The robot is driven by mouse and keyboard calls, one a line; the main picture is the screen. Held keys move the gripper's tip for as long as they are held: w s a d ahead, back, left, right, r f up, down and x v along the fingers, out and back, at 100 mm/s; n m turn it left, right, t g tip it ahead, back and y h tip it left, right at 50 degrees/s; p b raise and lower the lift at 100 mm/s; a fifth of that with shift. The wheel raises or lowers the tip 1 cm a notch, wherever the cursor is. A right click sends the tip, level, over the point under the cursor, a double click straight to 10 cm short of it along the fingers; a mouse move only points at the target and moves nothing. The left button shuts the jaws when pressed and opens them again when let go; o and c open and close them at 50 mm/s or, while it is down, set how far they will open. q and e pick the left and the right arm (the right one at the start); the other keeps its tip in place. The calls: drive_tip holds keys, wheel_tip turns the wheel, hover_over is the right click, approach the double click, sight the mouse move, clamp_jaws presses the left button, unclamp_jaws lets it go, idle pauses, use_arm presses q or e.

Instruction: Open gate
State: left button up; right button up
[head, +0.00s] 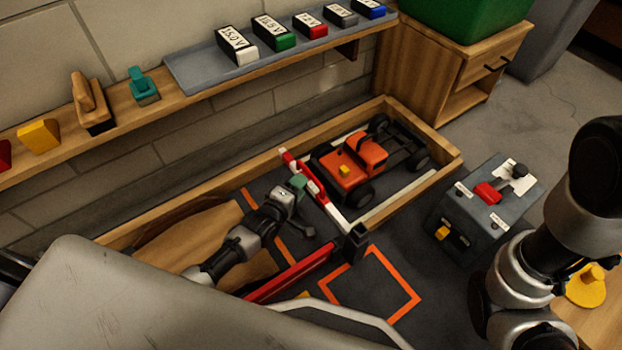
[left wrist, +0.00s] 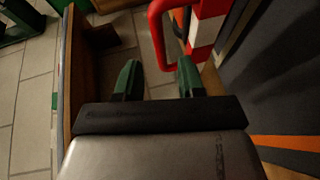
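The red-and-white striped gate (head: 325,198) lies across the track in front of the orange racecar (head: 355,165), from the back rail to a dark post (head: 352,243). Its striped bar (left wrist: 207,28) and red loop handle (left wrist: 156,30) show in the left wrist view. My left gripper (head: 299,184) is at the gate's far part. Its green fingers (left wrist: 159,78) are open, and the handle's lower end appears between them, closer to the right finger. I cannot tell whether they touch. My right arm is at the right of the head view; its gripper is not seen.
A wooden border (head: 440,148) surrounds the track. A grey control box (head: 485,205) with a red lever stands to the right. A wall shelf (head: 190,97) holds several battery packs. A wooden cabinet (head: 425,65) stands at the back. An orange square (head: 400,285) marks bare floor near the post.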

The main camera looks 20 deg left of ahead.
sight(310, 173)
use_arm(q)
drive_tip(key=b+x, duration=0.3)
drive_tip(key=x, duration=0.3)
drive_tip(key=shift+c, duration=0.3)
clamp_jaws()
